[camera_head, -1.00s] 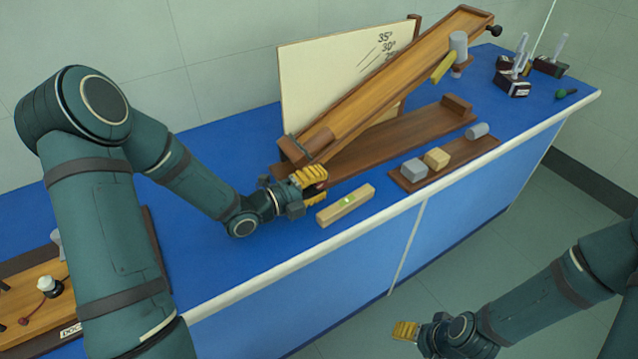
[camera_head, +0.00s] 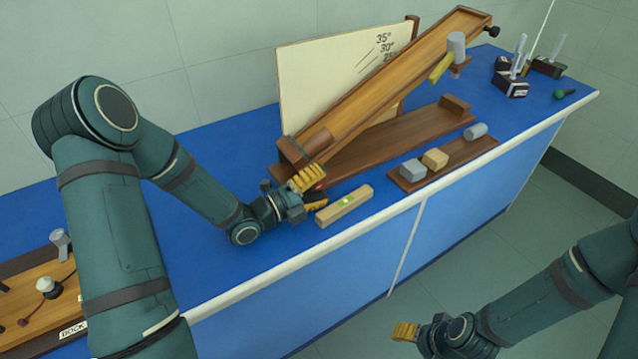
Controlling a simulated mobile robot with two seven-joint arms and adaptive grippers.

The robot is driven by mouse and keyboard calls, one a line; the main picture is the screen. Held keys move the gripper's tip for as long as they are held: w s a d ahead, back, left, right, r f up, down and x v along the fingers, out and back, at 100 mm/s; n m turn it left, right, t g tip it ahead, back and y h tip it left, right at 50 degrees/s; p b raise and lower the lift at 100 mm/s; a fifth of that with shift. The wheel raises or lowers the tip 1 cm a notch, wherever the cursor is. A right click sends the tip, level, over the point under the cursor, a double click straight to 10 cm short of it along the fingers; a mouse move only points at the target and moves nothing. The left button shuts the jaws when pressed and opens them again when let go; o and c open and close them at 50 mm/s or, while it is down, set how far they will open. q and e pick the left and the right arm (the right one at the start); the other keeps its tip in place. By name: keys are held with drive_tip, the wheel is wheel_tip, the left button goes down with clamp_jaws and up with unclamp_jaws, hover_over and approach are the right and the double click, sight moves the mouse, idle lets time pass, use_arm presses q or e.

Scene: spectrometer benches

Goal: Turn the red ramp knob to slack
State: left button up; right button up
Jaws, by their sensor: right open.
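The tilted wooden ramp (camera_head: 395,88) rises from its hinge end near the middle to the upper right, above a dark wooden base (camera_head: 385,147). A small piece of the red knob (camera_head: 319,186) shows at the low end of the ramp; most of it is hidden by my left gripper. My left gripper (camera_head: 316,189) is at this knob, its yellow fingers apart on either side of the red. I cannot tell whether they touch it. My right gripper (camera_head: 403,331) is low at the right, away from the bench, open and seen from the side.
A wooden level (camera_head: 344,206) lies close below my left gripper near the bench's front edge. A tray (camera_head: 455,160) with blocks stands to its right. A board with angle marks (camera_head: 325,75) stands behind the ramp. A docking board (camera_head: 35,315) is at lower left.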

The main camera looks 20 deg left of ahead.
use_arm(q)
drive_tip(key=shift+a, duration=0.15)
drive_tip(key=shift+s+a, duration=0.4)
drive_tip(key=v, duration=1)
drive_tip(key=shift+s+a, duration=0.15)
drive_tip(key=shift+s, duration=0.2)
